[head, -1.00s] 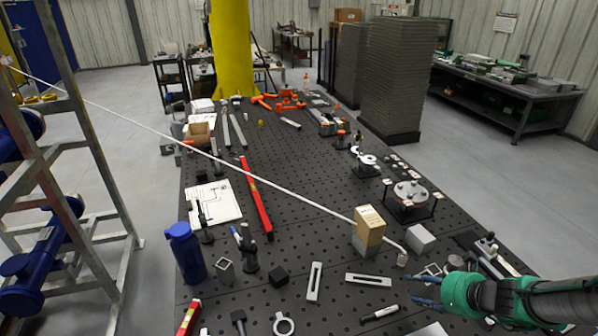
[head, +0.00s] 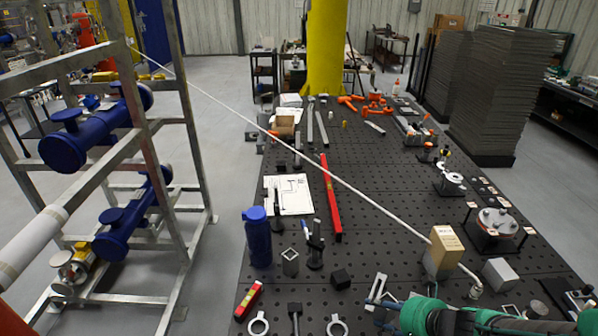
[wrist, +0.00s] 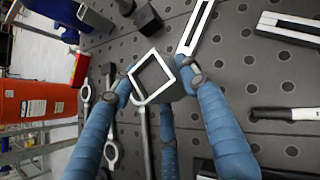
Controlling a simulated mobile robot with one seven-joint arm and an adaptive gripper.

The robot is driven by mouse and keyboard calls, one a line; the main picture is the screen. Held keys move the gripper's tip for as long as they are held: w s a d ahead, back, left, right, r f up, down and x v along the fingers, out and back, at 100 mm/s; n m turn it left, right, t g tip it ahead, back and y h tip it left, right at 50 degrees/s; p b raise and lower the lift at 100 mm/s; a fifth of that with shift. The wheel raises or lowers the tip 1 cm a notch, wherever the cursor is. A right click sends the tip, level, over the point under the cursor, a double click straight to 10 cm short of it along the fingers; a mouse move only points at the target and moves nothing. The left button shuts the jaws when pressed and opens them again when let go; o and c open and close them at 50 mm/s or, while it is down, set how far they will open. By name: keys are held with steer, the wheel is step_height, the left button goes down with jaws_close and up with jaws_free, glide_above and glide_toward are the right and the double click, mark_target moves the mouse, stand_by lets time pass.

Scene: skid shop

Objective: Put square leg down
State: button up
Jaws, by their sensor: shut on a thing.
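The square leg (wrist: 177,91) is a short grey square tube. In the wrist view it sits between the blue fingers of my gripper (wrist: 160,84), with its open square end facing the camera. My gripper is shut on it. In the head view my gripper (head: 378,305) is low over the near part of the black perforated table (head: 390,180), and the held leg cannot be made out there. Whether the leg touches the table cannot be told. Another short square tube (head: 290,263) stands on the table beside the blue bottle (head: 258,238).
A cardboard-coloured box (head: 444,252) and a grey block (head: 499,274) stand to the right. A long pale rod (head: 350,187) crosses the view.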

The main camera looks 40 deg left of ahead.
steer(key=s+a+f+n+g, duration=0.1)
steer(key=s+a+n+g, duration=0.1)
steer(key=s+a, duration=0.7)
steer(key=shift+s+a+f+n, duration=0.2)
steer(key=shift+s+a+n, duration=0.1)
steer(key=shift+s, duration=0.95)
steer(key=w+a, duration=0.3)
steer(key=a, duration=0.1)
steer(key=w+a+f, duration=0.1)
steer(key=w+a, duration=0.2)
steer(key=a, duration=0.1)
steer(key=w+a+b, duration=0.1)
steer(key=w+a, duration=0.2)
steer(key=a, duration=0.2)
steer(key=shift+w+f, duration=0.2)
steer(key=shift+f, duration=0.05)
steer(key=shift+f+b, duration=0.7)
steer(key=shift+f, duration=1.05)
steer(key=shift+f, duration=0.1)
steer(key=o, duration=1.3)
steer(key=shift+c, duration=0.2)
